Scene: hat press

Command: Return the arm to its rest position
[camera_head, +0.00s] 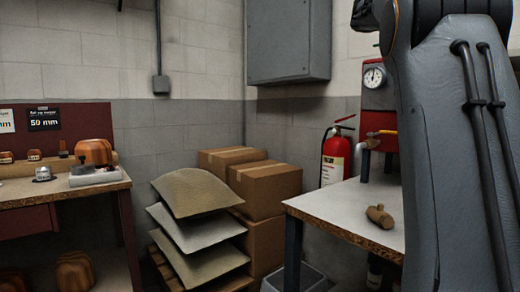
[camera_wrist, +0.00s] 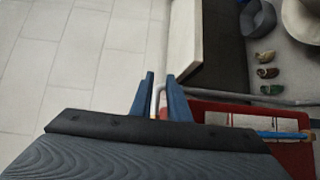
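My gripper (camera_wrist: 160,78) shows in the wrist view with its two blue fingers apart. Nothing is held between them; a grey bar and part of a red surface show in the gap, farther below. My grey arm (camera_head: 455,150) fills the right side of the head view and stands nearly upright. The gripper itself is not in the head view.
A white-topped workbench (camera_head: 345,213) with a wooden mallet (camera_head: 380,216) stands beside my arm. A red fire extinguisher (camera_head: 335,158), cardboard boxes (camera_head: 265,188) and stacked sheets (camera_head: 196,193) are behind. Below the gripper are a red tray (camera_wrist: 297,155) and pale floor tiles (camera_wrist: 75,45).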

